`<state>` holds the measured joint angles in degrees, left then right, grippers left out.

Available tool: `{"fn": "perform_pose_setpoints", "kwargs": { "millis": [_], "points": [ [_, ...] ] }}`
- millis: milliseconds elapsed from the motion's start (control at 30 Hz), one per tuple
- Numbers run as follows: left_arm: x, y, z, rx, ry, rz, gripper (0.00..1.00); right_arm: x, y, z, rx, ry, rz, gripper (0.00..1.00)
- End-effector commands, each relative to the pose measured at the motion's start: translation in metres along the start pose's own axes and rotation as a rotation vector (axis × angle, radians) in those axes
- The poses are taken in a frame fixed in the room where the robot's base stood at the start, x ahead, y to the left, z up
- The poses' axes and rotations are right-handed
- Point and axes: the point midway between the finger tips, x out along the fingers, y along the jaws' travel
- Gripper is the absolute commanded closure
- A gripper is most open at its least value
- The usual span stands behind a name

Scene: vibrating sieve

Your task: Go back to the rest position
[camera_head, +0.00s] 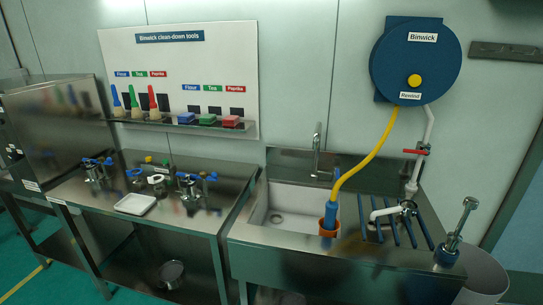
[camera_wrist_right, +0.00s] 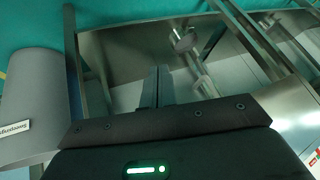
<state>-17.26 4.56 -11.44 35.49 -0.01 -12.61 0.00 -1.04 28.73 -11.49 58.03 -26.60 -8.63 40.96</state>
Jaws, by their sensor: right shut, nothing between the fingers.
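My right gripper (camera_wrist_right: 157,86) shows in the right wrist view, its two dark fingers together with nothing between them. Behind the fingers are steel surfaces and legs of the furniture, and I see no contact with them. Neither gripper shows in the head view. My left gripper is in no view.
The head view shows a steel table (camera_head: 75,188) with small metal parts and a white tray (camera_head: 135,204), a sink (camera_head: 262,215) with a yellow hose (camera_head: 368,160), and a hose reel (camera_head: 392,62). A grey bin (camera_wrist_right: 30,95) stands left in the wrist view.

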Motion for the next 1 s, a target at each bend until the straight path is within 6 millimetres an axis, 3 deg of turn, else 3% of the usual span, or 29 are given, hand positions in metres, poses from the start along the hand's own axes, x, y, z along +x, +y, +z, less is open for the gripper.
{"fn": "perform_pose_setpoints", "kwargs": {
  "millis": [33,167,300,400,500,600,700,1000],
  "points": [
    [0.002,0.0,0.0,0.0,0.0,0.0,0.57,0.011,-0.006,0.044,-0.007,-0.041,0.024,1.0],
    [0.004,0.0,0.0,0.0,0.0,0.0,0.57,0.022,-0.019,0.143,-0.061,-0.141,0.09,1.0],
    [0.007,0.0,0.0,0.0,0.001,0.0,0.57,0.019,-0.041,0.246,-0.129,-0.267,0.144,1.0],
    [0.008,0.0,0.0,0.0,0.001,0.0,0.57,0.009,-0.059,0.307,-0.18,-0.354,0.166,1.0],
    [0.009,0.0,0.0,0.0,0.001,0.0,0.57,-0.004,-0.074,0.354,-0.223,-0.427,0.178,1.0],
    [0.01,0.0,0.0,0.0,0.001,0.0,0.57,-0.014,-0.086,0.386,-0.256,-0.479,0.182,1.0],
    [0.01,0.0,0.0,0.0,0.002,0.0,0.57,-0.021,-0.093,0.404,-0.275,-0.51,0.184,1.0],
    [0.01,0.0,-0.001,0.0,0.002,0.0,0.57,-0.023,-0.096,0.41,-0.284,-0.521,0.184,1.0]
  ]
}}
